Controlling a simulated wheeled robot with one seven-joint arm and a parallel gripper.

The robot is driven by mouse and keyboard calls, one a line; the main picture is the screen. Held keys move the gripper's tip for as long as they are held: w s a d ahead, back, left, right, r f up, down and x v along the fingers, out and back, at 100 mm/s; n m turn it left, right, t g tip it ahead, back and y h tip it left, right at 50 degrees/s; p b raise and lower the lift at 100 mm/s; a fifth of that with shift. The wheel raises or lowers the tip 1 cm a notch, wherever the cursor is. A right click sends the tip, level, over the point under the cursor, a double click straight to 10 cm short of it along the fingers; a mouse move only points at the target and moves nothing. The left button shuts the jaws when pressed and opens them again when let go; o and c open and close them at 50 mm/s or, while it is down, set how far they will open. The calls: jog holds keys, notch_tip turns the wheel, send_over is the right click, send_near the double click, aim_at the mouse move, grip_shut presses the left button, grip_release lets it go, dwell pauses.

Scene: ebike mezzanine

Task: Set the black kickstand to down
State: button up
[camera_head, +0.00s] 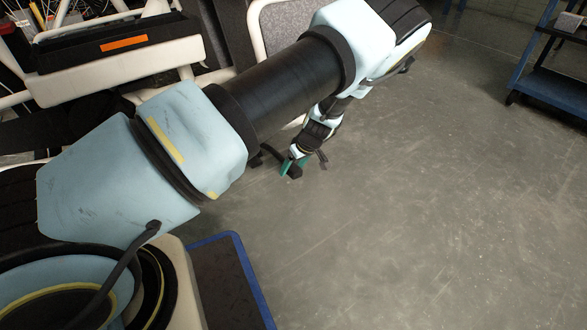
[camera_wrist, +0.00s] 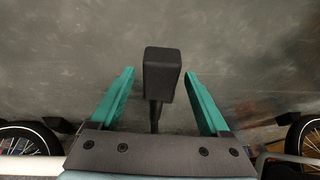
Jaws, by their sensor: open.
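The black kickstand (camera_wrist: 162,74) shows in the wrist view as a thin stem ending in a blocky foot. The foot points away from my gripper's palm and lies between the two teal fingers (camera_wrist: 160,95), with a gap on both sides. My gripper is open and does not visibly touch it. In the head view my gripper (camera_head: 291,166) hangs low over the floor beyond my arm, small and partly hidden. A dark block (camera_head: 296,172) beside its fingers looks like the kickstand's foot. The kickstand's pivot is hidden.
A pale frame (camera_head: 120,66) with dark parts stands at upper left. A blue cart (camera_head: 550,85) stands at upper right. The grey floor (camera_head: 440,210) is clear.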

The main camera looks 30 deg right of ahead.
grip_shut()
dwell(0.7)
dwell(0.7)
